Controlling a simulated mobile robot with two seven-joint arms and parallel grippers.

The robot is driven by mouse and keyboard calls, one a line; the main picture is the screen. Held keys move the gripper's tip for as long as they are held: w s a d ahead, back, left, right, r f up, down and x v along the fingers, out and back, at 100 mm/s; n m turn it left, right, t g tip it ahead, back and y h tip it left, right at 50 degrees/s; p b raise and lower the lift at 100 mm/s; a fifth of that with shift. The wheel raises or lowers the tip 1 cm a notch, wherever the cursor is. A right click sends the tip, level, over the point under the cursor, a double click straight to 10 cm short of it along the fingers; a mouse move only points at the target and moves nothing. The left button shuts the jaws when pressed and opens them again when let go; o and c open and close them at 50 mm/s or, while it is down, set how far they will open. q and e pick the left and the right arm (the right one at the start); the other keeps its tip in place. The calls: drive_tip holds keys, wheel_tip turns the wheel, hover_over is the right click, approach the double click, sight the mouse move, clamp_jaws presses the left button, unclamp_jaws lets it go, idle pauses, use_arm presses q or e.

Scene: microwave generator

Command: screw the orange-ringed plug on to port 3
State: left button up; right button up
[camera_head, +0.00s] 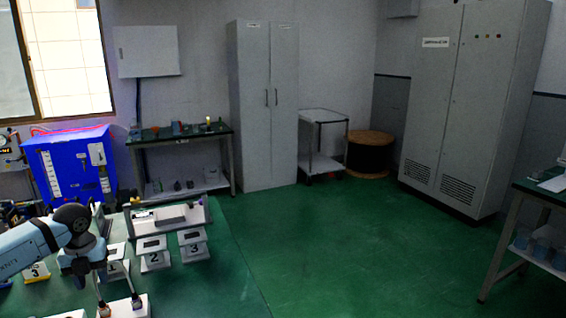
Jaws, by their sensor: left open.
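My left gripper (88,272) hangs down from a pale blue arm at the lower left, above the green bench. It is open; its fingertips are hard to make out. Below and right of it, a white block (142,312) carries two upright slim grey pieces with reddish-orange parts near their lower ends (136,299). I cannot tell which is the orange-ringed plug. The white stand marked 3 (194,245) is on the bench, right of the stand marked 2 (154,255). Another white stand (116,264) is partly hidden behind the gripper. My right gripper is out of view.
A grey panel-like fixture (168,217) stands behind the numbered stands. A yellow-based piece marked 3 (36,272) is at the left, near the arm. The bench (228,285) is clear right of stand 3. A blue cabinet (70,165) stands behind.

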sight(101, 300)
use_arm(q)
drive_tip(key=shift+f, duration=0.1)
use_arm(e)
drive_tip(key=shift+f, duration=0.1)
use_arm(q)
drive_tip(key=shift+f+b, duration=2.45)
drive_tip(key=shift+f, duration=1.6)
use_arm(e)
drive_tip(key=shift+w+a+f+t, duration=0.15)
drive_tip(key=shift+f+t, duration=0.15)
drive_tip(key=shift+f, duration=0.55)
use_arm(q)
drive_tip(key=shift+p, duration=0.35)
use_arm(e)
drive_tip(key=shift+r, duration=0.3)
use_arm(q)
clamp_jaws()
drive_tip(key=shift+r, duration=0.2)
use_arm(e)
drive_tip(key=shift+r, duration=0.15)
